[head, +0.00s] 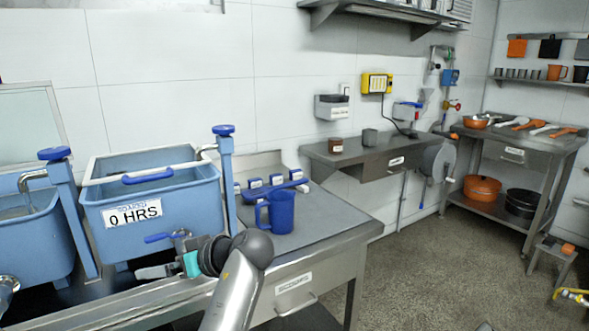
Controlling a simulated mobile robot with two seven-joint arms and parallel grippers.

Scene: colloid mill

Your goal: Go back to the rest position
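My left gripper (153,271) is low in front of the blue tank labelled "0 HRS" (148,214), below its outlet valve with a blue lever (160,238). The fingers point left and look apart from the lever, but I cannot tell whether they are open or shut. I see nothing clearly held in them. The arm bends at a dark elbow-like joint beside the steel counter. A blue jug (276,212) stands upright on the counter, behind and right of my arm, apart from the gripper.
A second blue tank (35,240) is at the left. The steel counter (330,236) has a drawer at its front. A wall shelf (372,157) holds small pots. A steel table (530,138) with pans stands at the far right. The floor (430,260) between is clear.

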